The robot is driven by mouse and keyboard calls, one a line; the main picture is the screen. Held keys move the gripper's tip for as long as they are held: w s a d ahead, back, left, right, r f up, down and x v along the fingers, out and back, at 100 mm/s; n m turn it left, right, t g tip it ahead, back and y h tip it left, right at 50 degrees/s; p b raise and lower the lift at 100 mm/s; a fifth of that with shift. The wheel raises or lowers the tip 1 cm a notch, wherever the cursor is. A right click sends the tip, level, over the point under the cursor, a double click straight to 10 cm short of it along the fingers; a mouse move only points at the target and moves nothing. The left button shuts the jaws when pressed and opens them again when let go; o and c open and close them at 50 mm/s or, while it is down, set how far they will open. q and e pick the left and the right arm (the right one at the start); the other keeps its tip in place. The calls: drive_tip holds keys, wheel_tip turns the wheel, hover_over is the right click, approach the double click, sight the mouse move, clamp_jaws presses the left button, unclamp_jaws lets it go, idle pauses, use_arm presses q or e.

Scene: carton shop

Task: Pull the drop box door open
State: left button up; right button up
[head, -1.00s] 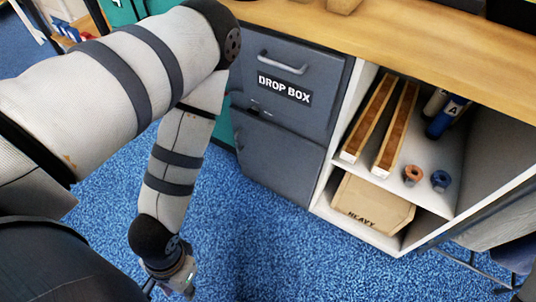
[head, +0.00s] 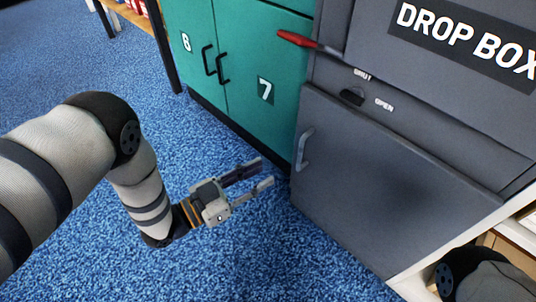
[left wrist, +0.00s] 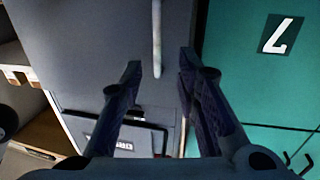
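The drop box is a dark grey cabinet with a white-on-black DROP BOX label (head: 465,38) in the head view. Its lower door (head: 385,190) looks closed, with an upright grey handle (head: 305,148) near its left edge. Above the door is a small black knob (head: 352,97) between words that look like SHUT and OPEN; its setting is hard to tell. My left gripper (head: 267,172) is open and empty, left of the handle and apart from it. In the left wrist view the handle (left wrist: 157,38) appears ahead, between the fingertips (left wrist: 160,66). My right gripper is not in view.
Teal lockers (head: 240,60) numbered 6 and 7 stand left of the drop box. A red-handled tool or lever (head: 297,39) sticks out near the cabinet's upper left edge. A pale shelf unit (head: 455,262) is at lower right. Blue carpet in front is clear.

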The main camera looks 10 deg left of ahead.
sight(298, 166)
use_arm(q)
drive_tip(key=b+x, duration=0.2)
drive_tip(key=x, duration=0.4)
drive_tip(key=b+x, duration=0.1)
drive_tip(key=x, duration=0.4)
drive_tip(key=shift+d+r+b, duration=0.2)
drive_tip(key=shift+d+b, duration=0.2)
drive_tip(key=shift+d, duration=0.05)
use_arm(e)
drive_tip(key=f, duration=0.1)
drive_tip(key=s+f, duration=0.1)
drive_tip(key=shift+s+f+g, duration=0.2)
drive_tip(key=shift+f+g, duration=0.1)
use_arm(q)
clamp_jaws()
